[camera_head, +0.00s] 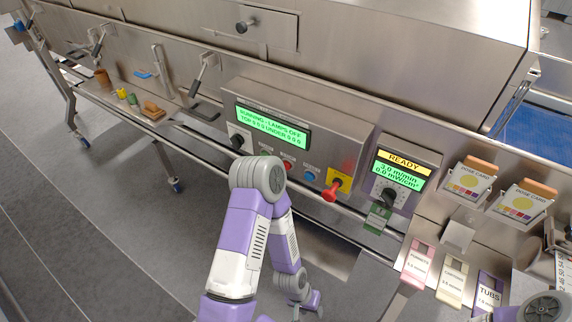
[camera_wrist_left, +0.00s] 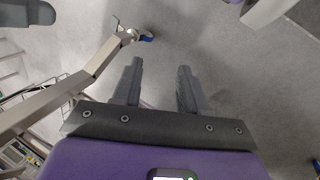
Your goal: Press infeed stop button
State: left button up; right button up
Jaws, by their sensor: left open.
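The control panel (camera_head: 345,149) on the machine's front carries a small red button (camera_head: 288,163). A blue button (camera_head: 310,174) is to its right. A larger red knob (camera_head: 330,194) sticks out from a yellow plate. The button labels are too small to read, so I cannot tell which is the infeed stop. My left arm's elbow stands in front of the panel's lower left edge. My left gripper (camera_head: 312,301) hangs low below the panel, apart from the buttons. In the left wrist view its fingers (camera_wrist_left: 158,78) are spread and empty over the floor. My right gripper is out of view.
A second panel (camera_head: 401,174) with a yellow "READY" display and a black knob is to the right. A metal rail (camera_head: 345,210) runs below the panels. Card holders (camera_head: 468,179) are at the right. In the left wrist view a metal frame leg (camera_wrist_left: 95,65) is beside the fingers.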

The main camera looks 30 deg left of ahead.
pick_arm(q)
grip_shut()
dwell(1.7)
